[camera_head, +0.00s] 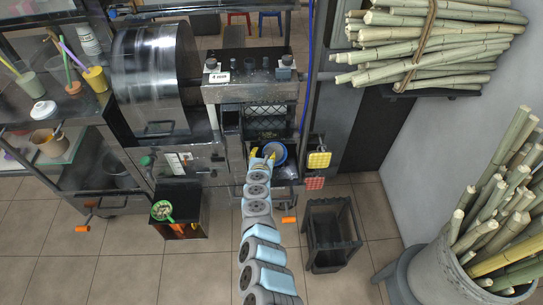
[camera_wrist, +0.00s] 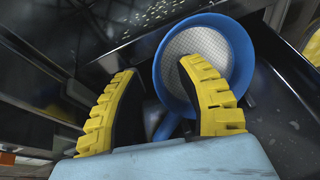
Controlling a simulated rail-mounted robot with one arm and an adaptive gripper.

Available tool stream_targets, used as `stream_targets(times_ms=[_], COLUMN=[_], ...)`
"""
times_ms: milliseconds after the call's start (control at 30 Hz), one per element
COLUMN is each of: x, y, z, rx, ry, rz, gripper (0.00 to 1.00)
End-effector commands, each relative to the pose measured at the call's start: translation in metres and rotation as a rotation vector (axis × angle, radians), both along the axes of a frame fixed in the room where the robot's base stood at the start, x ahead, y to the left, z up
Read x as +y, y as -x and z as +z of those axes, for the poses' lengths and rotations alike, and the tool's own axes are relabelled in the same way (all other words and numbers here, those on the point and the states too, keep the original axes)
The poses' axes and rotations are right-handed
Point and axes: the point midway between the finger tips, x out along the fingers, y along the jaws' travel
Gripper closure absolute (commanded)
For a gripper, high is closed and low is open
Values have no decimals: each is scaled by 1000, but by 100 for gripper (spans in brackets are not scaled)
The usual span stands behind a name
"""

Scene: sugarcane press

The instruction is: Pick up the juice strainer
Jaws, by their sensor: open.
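The juice strainer (camera_wrist: 222,48) has a blue rim, a white mesh and a blue handle (camera_wrist: 168,126). In the wrist view it lies just ahead of my gripper (camera_wrist: 152,85), on a dark metal surface. My gripper's two yellow ridged fingers are apart. The right finger covers part of the mesh, and the handle shows between the fingers near their bases. I cannot tell whether the fingers touch it. In the head view my gripper (camera_head: 262,153) reaches the press outlet, where the strainer's blue rim (camera_head: 281,155) shows; my arm and gripper hide part of it.
The sugarcane press (camera_head: 248,80) stands behind, with a dark crate-like grid (camera_head: 268,118) above the outlet. Yellow (camera_head: 319,160) and red (camera_head: 314,183) pads sit right of the outlet. A black bin (camera_head: 332,232) and a black box (camera_head: 180,215) stand on the floor. Cane bundles fill the right side.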

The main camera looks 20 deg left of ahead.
Motion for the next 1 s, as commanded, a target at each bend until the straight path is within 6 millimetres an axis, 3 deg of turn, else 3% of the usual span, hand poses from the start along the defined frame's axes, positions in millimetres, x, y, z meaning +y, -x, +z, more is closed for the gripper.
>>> stream_targets(times_ms=[100,133,233,267,767,1000], x=[0,0,0,0,0,-1], y=[0,0,0,0,1,0], z=[0,0,0,0,0,18], rx=[0,1,1,1,1,3], ry=[0,0,0,0,0,0], rz=[0,0,1,1,0,-1], gripper=[63,68,97,100,100,100])
